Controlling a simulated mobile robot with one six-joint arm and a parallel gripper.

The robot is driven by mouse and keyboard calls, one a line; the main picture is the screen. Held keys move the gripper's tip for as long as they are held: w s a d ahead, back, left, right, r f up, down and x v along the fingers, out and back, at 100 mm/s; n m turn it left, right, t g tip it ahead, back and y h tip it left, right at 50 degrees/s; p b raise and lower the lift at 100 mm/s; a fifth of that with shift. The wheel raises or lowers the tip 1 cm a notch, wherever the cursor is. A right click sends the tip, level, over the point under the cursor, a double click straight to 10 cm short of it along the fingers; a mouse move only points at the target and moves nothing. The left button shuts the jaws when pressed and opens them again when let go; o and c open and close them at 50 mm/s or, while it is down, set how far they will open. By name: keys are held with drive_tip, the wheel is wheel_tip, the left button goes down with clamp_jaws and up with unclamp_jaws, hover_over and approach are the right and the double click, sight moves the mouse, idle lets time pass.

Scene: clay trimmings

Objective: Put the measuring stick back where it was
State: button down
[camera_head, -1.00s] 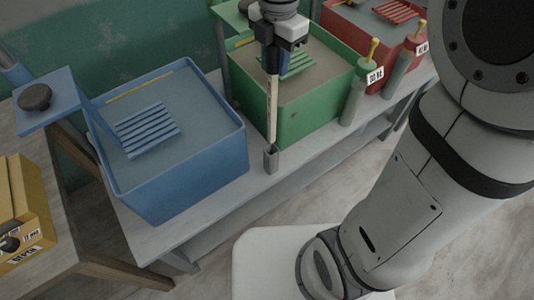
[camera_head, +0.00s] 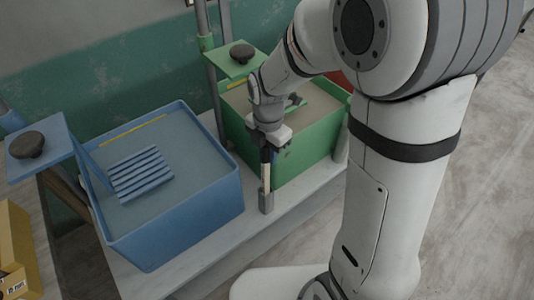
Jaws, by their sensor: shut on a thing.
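The measuring stick (camera_head: 266,177) is thin, pale and upright, in front of the green tub (camera_head: 305,160). My gripper (camera_head: 267,150) is shut on its upper part. The stick's lower end meets the top of a small grey holder (camera_head: 266,203) on the bench's front edge. I cannot tell how deep it sits in the holder. My gripper hides the stick's top.
The blue tub (camera_head: 215,215) with a slatted rack (camera_head: 140,173) stands left of the stick. A green plate with a dark knob (camera_head: 242,54) is above the green tub. A yellow box (camera_head: 15,245) is at far left. My arm covers the right side.

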drive_tip(key=shift+f, duration=0.65)
drive_tip(key=shift+f, duration=0.25)
drive_tip(key=c, duration=1.1)
unclamp_jaws()
drive_tip(key=shift+r, duration=0.1)
drive_tip(key=shift+c, duration=0.2)
